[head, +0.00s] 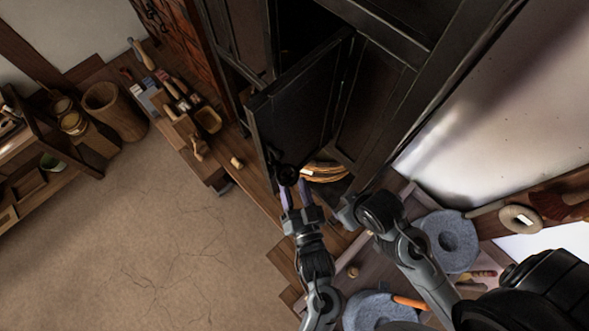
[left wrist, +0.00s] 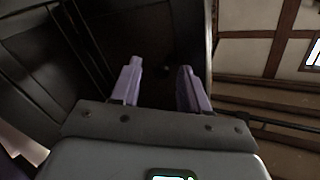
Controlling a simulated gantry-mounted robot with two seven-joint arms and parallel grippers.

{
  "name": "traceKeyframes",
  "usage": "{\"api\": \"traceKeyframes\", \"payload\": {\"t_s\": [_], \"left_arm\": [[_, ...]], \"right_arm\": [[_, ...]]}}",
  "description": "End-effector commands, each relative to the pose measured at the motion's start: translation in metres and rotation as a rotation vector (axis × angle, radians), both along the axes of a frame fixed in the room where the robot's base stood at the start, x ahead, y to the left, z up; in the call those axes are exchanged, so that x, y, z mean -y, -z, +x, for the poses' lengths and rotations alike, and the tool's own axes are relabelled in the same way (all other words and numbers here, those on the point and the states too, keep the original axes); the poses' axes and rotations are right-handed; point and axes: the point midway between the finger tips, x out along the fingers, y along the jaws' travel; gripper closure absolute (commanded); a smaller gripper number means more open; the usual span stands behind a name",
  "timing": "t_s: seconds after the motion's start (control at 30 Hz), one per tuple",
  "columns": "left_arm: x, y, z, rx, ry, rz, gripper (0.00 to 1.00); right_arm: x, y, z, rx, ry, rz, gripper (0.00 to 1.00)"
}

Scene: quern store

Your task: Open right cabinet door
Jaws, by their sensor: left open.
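The dark wooden cabinet (head: 375,100) stands at the top middle of the head view. One door (head: 300,95) stands swung out from it, with a dark gap behind its upper edge. My left gripper (head: 295,188) is open at the near lower end of this door, beside a dark round piece (head: 287,175) that may be its knob. In the left wrist view the two pale purple fingers (left wrist: 160,82) are apart, with dark surface beyond and nothing clearly between them. Whether they touch the door cannot be told.
A coiled tan bundle (head: 325,171) lies by the cabinet's foot, close to the left gripper. Grey quern stones (head: 447,240) lie at the lower right near my arm links. A low bench with wooden tools (head: 180,110) runs along the left. The floor (head: 170,230) is clear.

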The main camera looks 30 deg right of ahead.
Motion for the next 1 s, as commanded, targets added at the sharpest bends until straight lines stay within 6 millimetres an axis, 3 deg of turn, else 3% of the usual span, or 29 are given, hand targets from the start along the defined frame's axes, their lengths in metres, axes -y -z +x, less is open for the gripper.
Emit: {"api": "traceKeyframes", "payload": {"t_s": [0.27,0.7,1.0], "left_arm": [[-0.003,0.002,-0.012,-0.001,0.000,0.001,0.55],[-0.017,0.003,-0.082,-0.002,0.001,-0.002,0.55],[-0.022,0.000,-0.105,0.000,0.000,0.000,0.55]], "right_arm": [[0.002,0.005,0.000,0.001,-0.005,-0.009,0.57],[0.003,0.026,0.000,0.001,-0.005,-0.010,0.57],[0.001,0.031,0.001,0.002,0.000,-0.003,0.57]]}}
